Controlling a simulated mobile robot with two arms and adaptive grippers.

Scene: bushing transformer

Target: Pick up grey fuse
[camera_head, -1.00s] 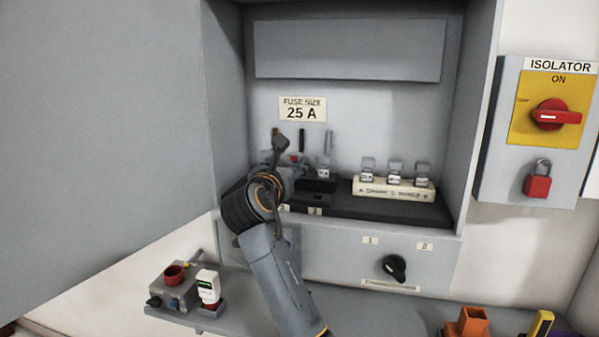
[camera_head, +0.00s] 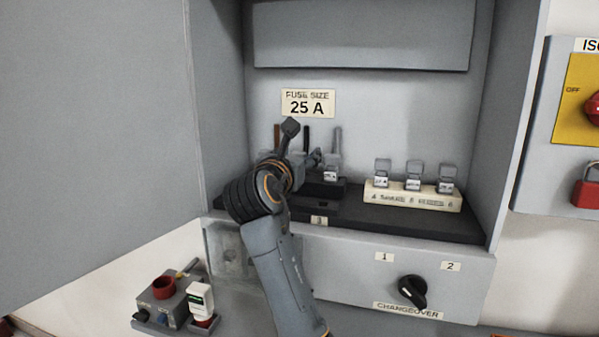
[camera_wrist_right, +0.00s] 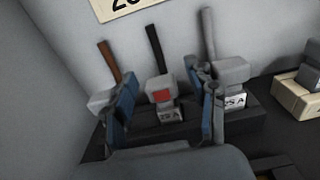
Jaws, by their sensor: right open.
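Three fuse positions stand at the left of the cabinet floor, with a brown, a black and a grey lead rising behind them. The grey-lead fuse (camera_wrist_right: 232,75), labelled 25 A, is rightmost; it also shows in the head view (camera_head: 331,173). The middle fuse (camera_wrist_right: 163,92) has a red patch on its front. My right gripper (camera_wrist_right: 162,78) is open, its blue fingers on either side of the middle fuse. Its right finger overlaps the grey-lead fuse's left edge; I cannot tell if they touch. In the head view my right gripper (camera_head: 304,159) hides the left and middle fuses. My left gripper is not in view.
A cream holder (camera_head: 412,197) with three spare fuses stands to the right. The open cabinet door (camera_head: 95,120) closes off the left side. A changeover knob (camera_head: 412,290) is on the panel below. A control box (camera_head: 170,305) and a white device (camera_head: 200,298) sit lower left.

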